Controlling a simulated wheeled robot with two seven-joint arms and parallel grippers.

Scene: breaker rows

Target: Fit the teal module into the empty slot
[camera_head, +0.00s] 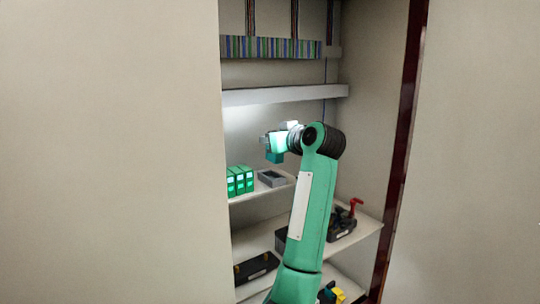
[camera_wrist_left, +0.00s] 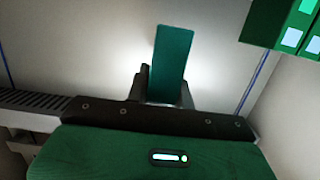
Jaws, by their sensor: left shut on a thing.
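My left gripper (camera_head: 271,144) is shut on the teal module (camera_head: 274,157), which hangs below the jaws in the head view. In the left wrist view the teal module (camera_wrist_left: 173,60) stands out between the two dark fingers. It is in the air, above the upper shelf and apart from it. Several green modules (camera_head: 240,181) with lit faces stand in a row on that shelf, left of and below the gripper. They also show in the left wrist view (camera_wrist_left: 291,38) at the upper right. I cannot make out the empty slot. My right gripper is not in view.
A grey open box (camera_head: 271,178) sits on the upper shelf (camera_head: 263,191) beside the green modules. Lower shelves hold dark boxes (camera_head: 256,269) and a red-handled item (camera_head: 356,206). A pale ledge (camera_head: 285,94) crosses the cabinet above the gripper. Cabinet walls stand at both sides.

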